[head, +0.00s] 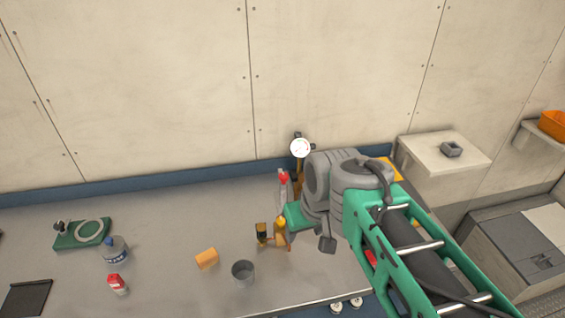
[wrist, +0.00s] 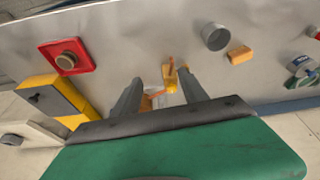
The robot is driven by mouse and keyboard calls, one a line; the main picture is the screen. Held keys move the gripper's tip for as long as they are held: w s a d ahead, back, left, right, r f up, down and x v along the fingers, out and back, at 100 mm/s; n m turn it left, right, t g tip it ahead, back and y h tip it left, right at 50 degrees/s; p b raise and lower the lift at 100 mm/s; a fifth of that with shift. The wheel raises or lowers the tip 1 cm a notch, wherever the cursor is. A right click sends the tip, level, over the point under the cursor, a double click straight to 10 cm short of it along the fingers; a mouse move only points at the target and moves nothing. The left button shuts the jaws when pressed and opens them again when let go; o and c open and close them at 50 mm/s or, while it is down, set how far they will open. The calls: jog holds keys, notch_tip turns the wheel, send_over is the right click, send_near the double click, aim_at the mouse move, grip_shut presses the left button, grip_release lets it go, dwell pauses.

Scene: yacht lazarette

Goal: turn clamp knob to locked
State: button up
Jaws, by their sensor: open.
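A small clamp-like fitting stands on the grey worktop, with orange parts and a round yellow knob (head: 281,222); the same yellow knob (wrist: 171,86) shows in the wrist view. My gripper (wrist: 160,78) is open, its two grey fingers spread. In the wrist view the knob appears between the fingers, nearer the right one, and nothing is gripped. I cannot tell whether a finger touches it. In the head view my green gripper body is just right of the knob and the fingers are hidden. Any locked marking is too small to see.
A grey cup (head: 243,272) and an orange block (head: 207,259) stand left of the fitting. A red-topped bottle (head: 283,181) and a round white gauge (head: 300,148) are behind. A red square base with a round knob (wrist: 67,58) is at the wrist view's left. The front-left worktop has free room.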

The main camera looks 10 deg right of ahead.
jog(key=w+r+n+y, duration=0.1)
jog(key=w+r+n, duration=0.2)
jog(key=w, duration=0.8)
jog(key=n+y, duration=0.2)
jog(key=n, duration=0.2)
send_near(284, 175)
jog(key=shift+n, duration=0.3)
jog(key=x, duration=0.8)
jog(key=shift+f, duration=0.1)
jog(key=shift+c, duration=0.4)
grip_shut()
